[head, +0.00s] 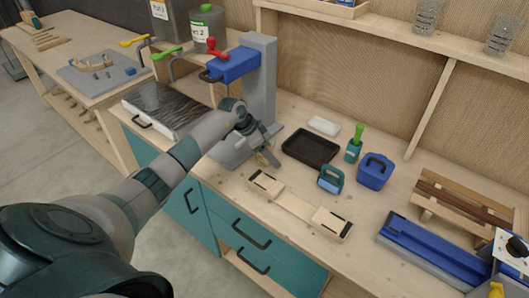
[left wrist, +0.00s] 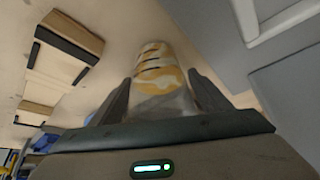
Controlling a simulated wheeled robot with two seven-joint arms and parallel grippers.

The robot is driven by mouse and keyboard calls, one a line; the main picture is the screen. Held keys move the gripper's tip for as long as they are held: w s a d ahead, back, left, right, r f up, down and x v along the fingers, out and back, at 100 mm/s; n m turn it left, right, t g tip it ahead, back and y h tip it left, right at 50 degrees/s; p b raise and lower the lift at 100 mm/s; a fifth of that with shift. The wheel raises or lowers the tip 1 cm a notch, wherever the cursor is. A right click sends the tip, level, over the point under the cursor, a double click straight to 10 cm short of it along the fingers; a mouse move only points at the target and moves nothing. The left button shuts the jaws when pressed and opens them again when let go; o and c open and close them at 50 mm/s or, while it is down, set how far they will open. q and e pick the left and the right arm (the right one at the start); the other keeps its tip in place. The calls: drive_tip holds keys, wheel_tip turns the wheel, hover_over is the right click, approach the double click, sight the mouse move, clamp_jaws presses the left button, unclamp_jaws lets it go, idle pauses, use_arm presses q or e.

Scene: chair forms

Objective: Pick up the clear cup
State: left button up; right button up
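A clear cup with orange-brown wavy bands (left wrist: 160,72) lies between the two fingers of my left gripper (left wrist: 161,82) in the left wrist view. The fingers flank its sides closely; whether they press on it cannot be told. In the head view my left gripper (head: 267,156) is low at the workbench, at the foot of a grey stand, and the cup is mostly hidden behind it. Two other clear patterned cups (head: 428,15) (head: 503,36) stand on the upper shelf at the right. My right gripper is not in view.
The grey stand (head: 259,85) with a blue block rises close behind the gripper. A wooden piece with black-edged end blocks (head: 297,204) lies to its right. A black tray (head: 310,147), a teal item (head: 331,179) and a blue container (head: 374,171) stand farther right.

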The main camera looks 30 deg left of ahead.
sight(271, 143)
use_arm(q)
drive_tip(key=c, duration=0.6)
drive_tip(key=shift+c, duration=0.2)
drive_tip(key=shift+r, duration=0.1)
drive_tip(key=shift+r+b, duration=0.3)
drive_tip(key=shift+r, duration=0.1)
drive_tip(key=r, duration=0.1)
drive_tip(key=r+b, duration=0.1)
drive_tip(key=r, duration=0.1)
drive_tip(key=shift+d+r+b, duration=0.1)
drive_tip(key=shift+d+b, duration=0.15)
drive_tip(key=shift+b, duration=0.1)
drive_tip(key=s+d+r+b, duration=0.3)
drive_tip(key=d+r, duration=0.4)
drive_tip(key=d, duration=0.3)
drive_tip(key=shift+s+d, duration=0.15)
drive_tip(key=shift+d, duration=0.2)
